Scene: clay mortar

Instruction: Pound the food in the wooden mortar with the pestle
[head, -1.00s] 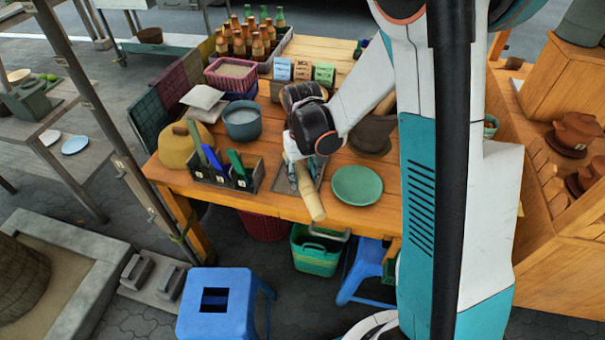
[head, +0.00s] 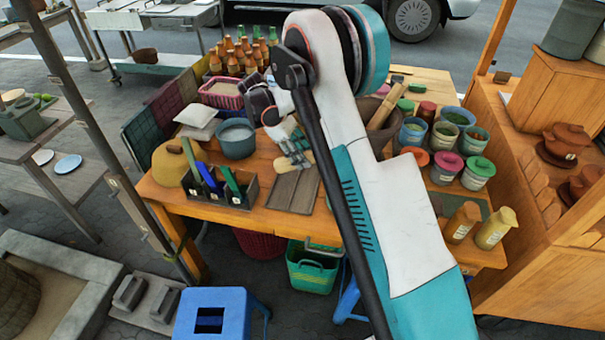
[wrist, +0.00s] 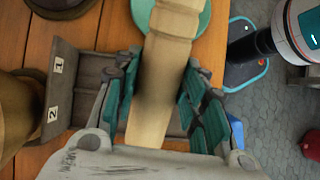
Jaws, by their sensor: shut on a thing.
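My gripper (head: 294,150) is shut on a pale wooden pestle (wrist: 167,65), held between the teal-padded fingers in the wrist view. In the head view only a small part of the pestle (head: 308,157) shows, above a grey slatted tray (head: 293,191). A tan rounded thing (wrist: 14,115) at the left edge of the wrist view may be the wooden mortar; I cannot tell. A dark brown clay mortar (head: 366,108) stands partly behind my arm, with a wooden stick (head: 383,112) in or beside it. No food shows inside a mortar.
Several jars (head: 478,170) crowd the right. A green plate (wrist: 205,18) shows in the wrist view. The tray is clear.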

